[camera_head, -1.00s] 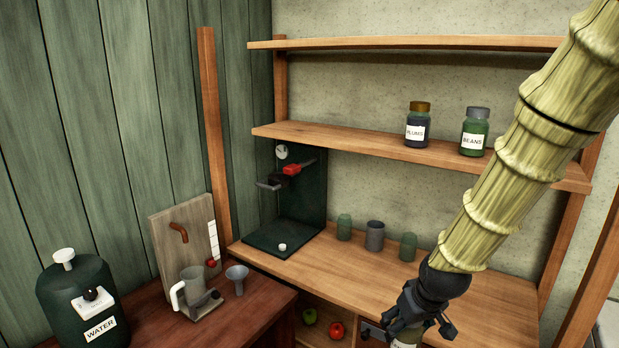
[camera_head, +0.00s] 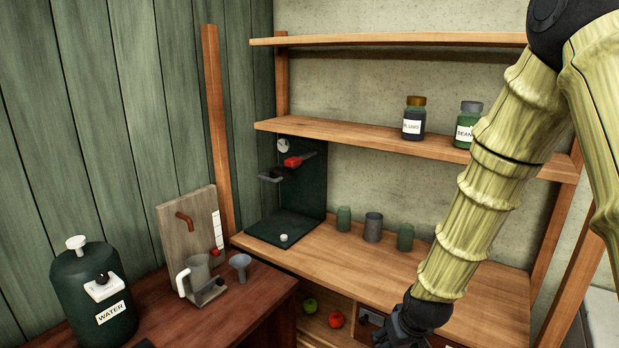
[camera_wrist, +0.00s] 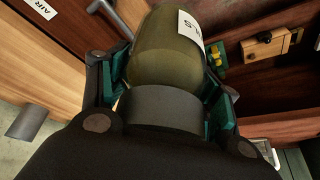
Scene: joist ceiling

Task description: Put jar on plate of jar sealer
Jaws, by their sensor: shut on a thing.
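The jar sealer (camera_head: 316,190) is a dark green stand at the left end of the wooden counter, with a red part on its arm. Its flat plate (camera_head: 262,231) bears a small white disc and no jar. My gripper (camera_wrist: 166,72) is shut on an olive-green glass jar (camera_wrist: 165,48) with a dark grey lid and a white label, partly cut off. In the head view my gripper (camera_head: 400,336) is low at the picture's bottom edge, to the right of the sealer and apart from it. The held jar is hidden in that view.
Two green cups (camera_head: 343,219) and a grey cup (camera_head: 373,227) stand on the counter right of the sealer. A plums jar (camera_head: 413,118) and a beans jar (camera_head: 467,124) stand on the shelf above. A water tank (camera_head: 85,285) and mug (camera_head: 194,276) are at left.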

